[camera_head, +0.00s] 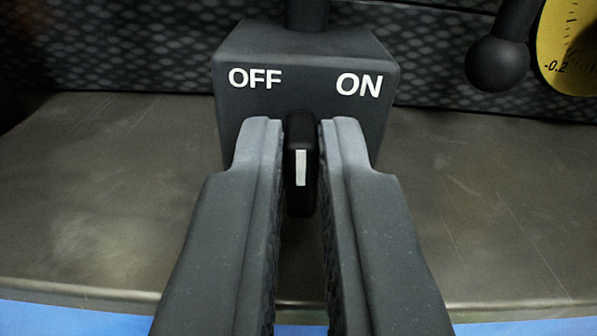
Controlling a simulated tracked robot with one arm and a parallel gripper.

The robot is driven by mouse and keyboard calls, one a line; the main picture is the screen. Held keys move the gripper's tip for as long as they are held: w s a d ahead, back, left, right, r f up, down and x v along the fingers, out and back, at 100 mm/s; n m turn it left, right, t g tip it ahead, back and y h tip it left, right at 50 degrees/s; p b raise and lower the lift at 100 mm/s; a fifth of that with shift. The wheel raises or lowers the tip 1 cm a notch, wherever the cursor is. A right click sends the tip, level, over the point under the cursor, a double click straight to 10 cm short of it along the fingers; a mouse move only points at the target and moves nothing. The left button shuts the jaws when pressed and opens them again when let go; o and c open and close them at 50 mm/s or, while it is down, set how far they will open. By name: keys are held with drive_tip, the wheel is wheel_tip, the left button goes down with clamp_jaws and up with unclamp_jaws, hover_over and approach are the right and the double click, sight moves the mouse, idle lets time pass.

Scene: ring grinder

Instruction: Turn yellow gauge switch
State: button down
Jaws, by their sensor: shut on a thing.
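A dark switch box (305,65) with white OFF and ON labels stands at the top middle. Its black knob (299,200) has a white mark and points straight up and down in the picture, between the two labels. My gripper (300,150) reaches in from below, one finger on each side of the knob, and is shut on it. The fingertips cover part of the box's lower front. Part of a yellow gauge (565,45) shows at the top right, with the marking -0.2 on its face.
A black rounded knob on a stem (495,62) stands just left of the gauge. A dark textured wall (120,45) runs behind the box. The grey metal surface (100,200) is bare on both sides, with a blue edge (60,318) along the bottom.

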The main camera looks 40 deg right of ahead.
drive_tip(key=m, duration=0.4)
drive_tip(key=shift+s+d+f+m+b, duration=0.15)
drive_tip(key=shift+f+m+b, duration=0.1)
drive_tip(key=shift+m+b, duration=0.15)
drive_tip(key=m+b, duration=0.1)
drive_tip(key=m, duration=0.3)
drive_tip(key=shift+s+d+m+b, duration=0.1)
drive_tip(key=shift+d+m+b, duration=0.05)
drive_tip(key=shift+m+b, duration=0.2)
drive_tip(key=shift+m, duration=0.25)
drive_tip(key=c, duration=1.8)
unclamp_jaws()
